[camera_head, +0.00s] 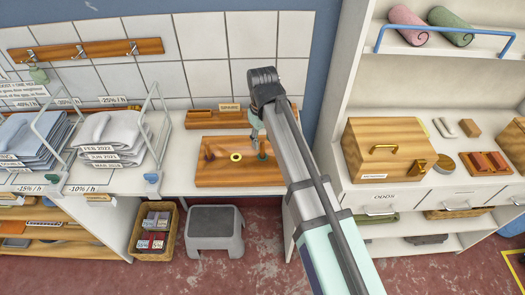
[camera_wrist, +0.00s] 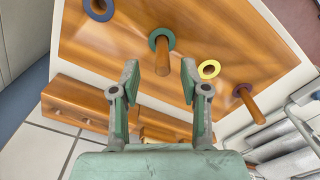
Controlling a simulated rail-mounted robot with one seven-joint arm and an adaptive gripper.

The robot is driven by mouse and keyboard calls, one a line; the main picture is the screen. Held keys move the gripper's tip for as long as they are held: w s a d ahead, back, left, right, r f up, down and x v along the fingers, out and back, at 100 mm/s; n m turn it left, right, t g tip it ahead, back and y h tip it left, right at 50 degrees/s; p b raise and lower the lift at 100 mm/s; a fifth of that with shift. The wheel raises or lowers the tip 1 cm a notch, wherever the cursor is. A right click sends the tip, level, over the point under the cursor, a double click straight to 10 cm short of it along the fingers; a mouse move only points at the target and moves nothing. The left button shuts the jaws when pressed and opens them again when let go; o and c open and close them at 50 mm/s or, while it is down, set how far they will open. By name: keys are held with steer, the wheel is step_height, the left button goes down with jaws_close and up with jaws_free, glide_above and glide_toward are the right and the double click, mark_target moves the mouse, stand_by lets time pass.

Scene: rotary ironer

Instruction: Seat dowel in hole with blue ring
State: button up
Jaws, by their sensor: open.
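A wooden board (camera_head: 225,180) lies on the white counter and shows large in the wrist view (camera_wrist: 100,60). The blue ring (camera_wrist: 98,10) is at the top left of the wrist view, with no dowel standing in it. A dowel (camera_wrist: 162,62) stands in the green ring (camera_wrist: 152,36). Another dowel (camera_wrist: 250,103) stands in a dark purple ring (camera_wrist: 238,88). The yellow ring (camera_wrist: 209,69) between them holds no dowel. My gripper (camera_wrist: 160,72) is open, its fingers to either side of the green-ring dowel's end, with gaps visible. My arm hides the board's right end in the head view.
A wooden rack (camera_head: 205,118) stands behind the board and shows in the wrist view (camera_wrist: 75,105). Folded cloths in wire racks (camera_head: 110,135) are left of the board. A wooden box (camera_head: 385,155) stands on the shelf unit at right. A grey stool (camera_head: 215,220) is below the counter.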

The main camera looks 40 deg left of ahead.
mark_target(263, 150)
steer(key=shift+s+d+f+p, duration=0.1)
steer(key=shift+s+f+p, duration=0.05)
steer(key=shift+f+p, duration=0.95)
steer(key=shift+f, duration=1.4)
jaws_close()
